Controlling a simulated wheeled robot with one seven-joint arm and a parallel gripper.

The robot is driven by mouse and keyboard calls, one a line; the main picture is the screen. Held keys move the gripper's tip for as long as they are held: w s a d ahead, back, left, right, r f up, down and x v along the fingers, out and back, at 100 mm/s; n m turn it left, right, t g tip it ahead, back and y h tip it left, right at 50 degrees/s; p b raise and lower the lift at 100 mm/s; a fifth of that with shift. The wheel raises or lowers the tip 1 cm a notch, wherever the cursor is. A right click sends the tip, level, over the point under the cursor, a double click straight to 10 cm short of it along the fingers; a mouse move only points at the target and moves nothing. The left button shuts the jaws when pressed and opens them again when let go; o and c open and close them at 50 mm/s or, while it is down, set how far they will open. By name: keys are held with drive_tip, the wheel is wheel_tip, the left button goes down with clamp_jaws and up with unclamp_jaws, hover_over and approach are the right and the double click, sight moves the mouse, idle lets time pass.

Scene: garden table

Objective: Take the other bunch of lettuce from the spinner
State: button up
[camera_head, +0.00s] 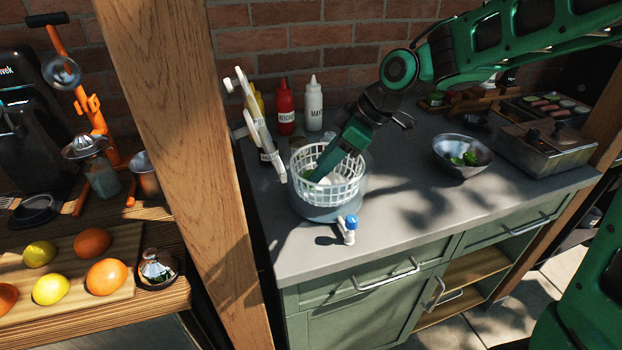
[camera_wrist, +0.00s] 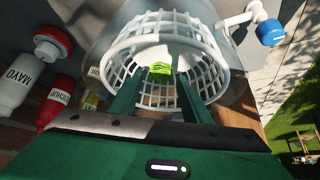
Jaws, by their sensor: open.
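The salad spinner's white slatted basket (camera_head: 345,188) stands on the grey counter, and it fills the upper middle of the wrist view (camera_wrist: 205,75). A green bunch of lettuce (camera_wrist: 160,70) lies inside it; in the head view only a little light green shows through the slats. My gripper (camera_head: 322,172) reaches down into the basket, and its fingers (camera_wrist: 158,92) are open with the lettuce just beyond or between the tips; I cannot tell whether they touch it.
The spinner's white lid (camera_head: 258,115) stands upright at the basket's left. Ketchup (camera_head: 286,110) and mayo (camera_head: 313,105) bottles stand behind. A blue-knobbed crank (camera_head: 349,228) is in front. A metal container (camera_head: 545,150) stands right of the bowl. The counter between spinner and bowl is clear.

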drive_tip(key=shift+x, duration=1.5)
drive_tip(key=c, duration=0.8)
